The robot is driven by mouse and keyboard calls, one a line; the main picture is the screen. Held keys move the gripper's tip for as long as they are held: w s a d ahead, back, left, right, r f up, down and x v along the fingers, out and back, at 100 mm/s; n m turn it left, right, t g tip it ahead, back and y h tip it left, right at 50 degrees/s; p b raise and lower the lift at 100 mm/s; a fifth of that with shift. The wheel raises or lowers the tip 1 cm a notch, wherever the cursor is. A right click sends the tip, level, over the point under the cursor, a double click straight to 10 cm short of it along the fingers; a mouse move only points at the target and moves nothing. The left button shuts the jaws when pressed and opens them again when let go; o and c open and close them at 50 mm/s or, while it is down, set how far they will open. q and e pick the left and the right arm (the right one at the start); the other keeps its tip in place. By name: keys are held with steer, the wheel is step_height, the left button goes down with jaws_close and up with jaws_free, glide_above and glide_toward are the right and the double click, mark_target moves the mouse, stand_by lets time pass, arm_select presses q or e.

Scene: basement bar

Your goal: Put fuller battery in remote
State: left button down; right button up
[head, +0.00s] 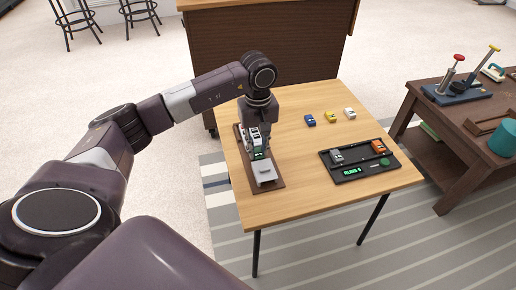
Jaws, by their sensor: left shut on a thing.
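My left gripper (257,148) points down over a brown board (273,187) at the left of the light wooden table. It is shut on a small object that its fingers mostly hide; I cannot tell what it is. A pale grey block-like piece (265,172) sits on the board just in front of the fingers; I cannot tell whether it is part of the remote. A black tester-like tray (352,174) at the right has a green lit display (352,171) and a green button (385,163). A grey battery-like piece (337,156) and an orange one (379,146) lie in it.
Blue (310,120), yellow (330,117) and white (349,113) small pieces stand in a row at the table's back. The table (300,190) is bare in the middle and front. A dark side table (460,130) with tools and a teal cup (503,138) stands right.

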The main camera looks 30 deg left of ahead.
stand_by(0.7)
arm_select(q)
steer(key=c, duration=1.7)
jaws_free()
steer(key=shift+r, duration=0.15)
step_height(320, 180, up, 12)
steer(key=shift+f, duration=0.15)
steer(key=shift+s+f, duration=0.1)
